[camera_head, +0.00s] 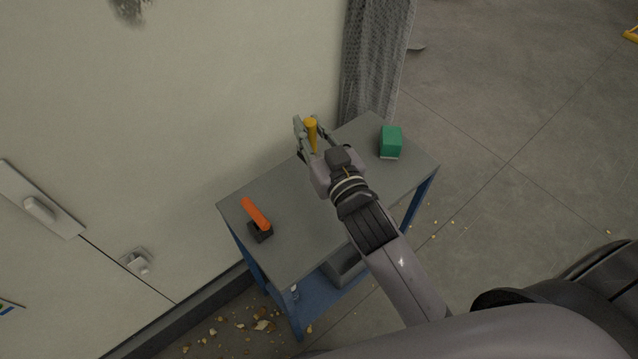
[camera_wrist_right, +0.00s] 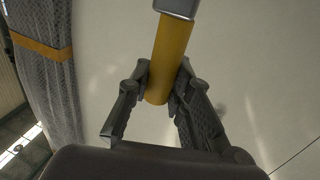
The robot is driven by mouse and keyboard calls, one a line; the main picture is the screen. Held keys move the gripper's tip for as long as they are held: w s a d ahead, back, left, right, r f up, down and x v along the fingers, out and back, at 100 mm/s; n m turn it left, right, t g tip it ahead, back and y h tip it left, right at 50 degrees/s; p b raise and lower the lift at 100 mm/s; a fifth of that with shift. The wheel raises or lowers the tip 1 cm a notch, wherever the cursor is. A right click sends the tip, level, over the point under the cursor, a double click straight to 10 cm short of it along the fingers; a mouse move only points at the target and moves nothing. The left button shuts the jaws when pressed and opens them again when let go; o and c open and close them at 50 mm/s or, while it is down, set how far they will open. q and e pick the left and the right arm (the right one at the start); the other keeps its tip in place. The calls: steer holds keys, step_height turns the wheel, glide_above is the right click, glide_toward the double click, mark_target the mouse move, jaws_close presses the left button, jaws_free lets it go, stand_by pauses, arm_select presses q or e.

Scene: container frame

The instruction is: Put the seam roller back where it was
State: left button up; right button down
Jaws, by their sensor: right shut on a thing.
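The seam roller shows a yellow handle (camera_head: 311,131) in the head view, held upright or nearly so in my right gripper (camera_head: 307,140). In the right wrist view its yellow handle (camera_wrist_right: 168,60) sits between the fingers of my right gripper (camera_wrist_right: 160,85), with a grey metal part at its upper end. My right gripper is shut on it, over the far edge of the grey-topped table (camera_head: 290,240). I cannot tell whether the roller touches the tabletop. My left gripper is not in view.
On the table, an orange-handled tool with a dark block (camera_head: 257,215) lies at the near left and a green block (camera_head: 391,140) stands at the right. A pale wall (camera_head: 200,90) and a grey curtain (camera_head: 372,60) stand behind. The table's middle is clear.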

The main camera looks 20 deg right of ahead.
step_height(320, 180, down, 16)
steer(key=b, duration=0.1)
steer(key=shift+r, duration=0.2)
steer(key=shift+f+b, duration=0.2)
steer(key=shift+b, duration=0.1)
steer(key=c, duration=1.4)
jaws_free()
steer(key=shift+c, duration=0.2)
